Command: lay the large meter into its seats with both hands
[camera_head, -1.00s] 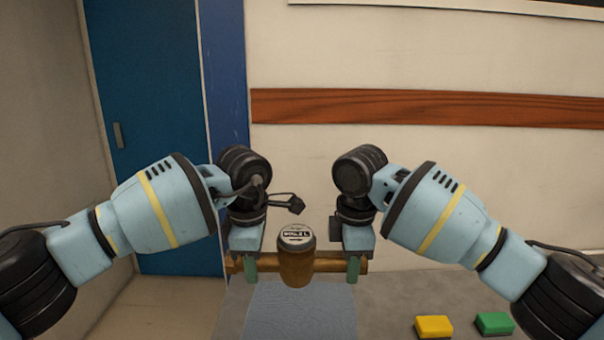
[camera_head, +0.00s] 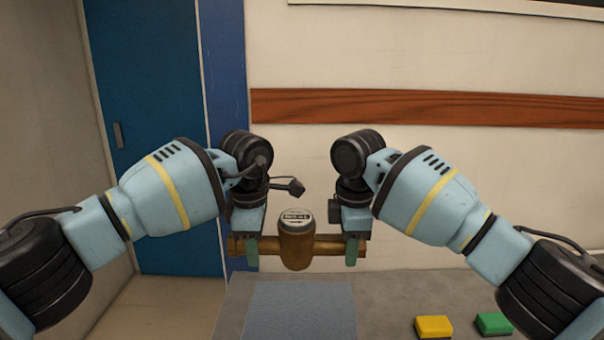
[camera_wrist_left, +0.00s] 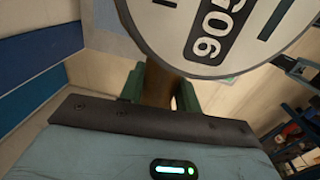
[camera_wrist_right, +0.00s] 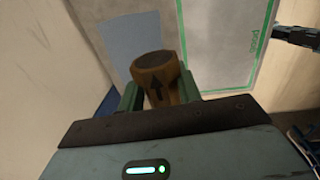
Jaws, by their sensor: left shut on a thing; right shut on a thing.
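The large meter (camera_head: 296,249) is a brown brass body with a round white dial on top and a pipe stub on each side. It hangs level above the table. My left gripper (camera_head: 251,250) is shut on its left pipe end, and my right gripper (camera_head: 351,248) is shut on its right pipe end. The right wrist view shows the pipe end (camera_wrist_right: 157,80) with a dark arrow between the green fingers. The seats cannot be made out in these views.
A blue-grey mat (camera_head: 300,310) lies on the grey table (camera_head: 390,300) below the meter. A yellow block (camera_head: 434,326) and a green block (camera_head: 494,323) lie at the right front. A green outline (camera_wrist_right: 240,75) marks the surface in the right wrist view.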

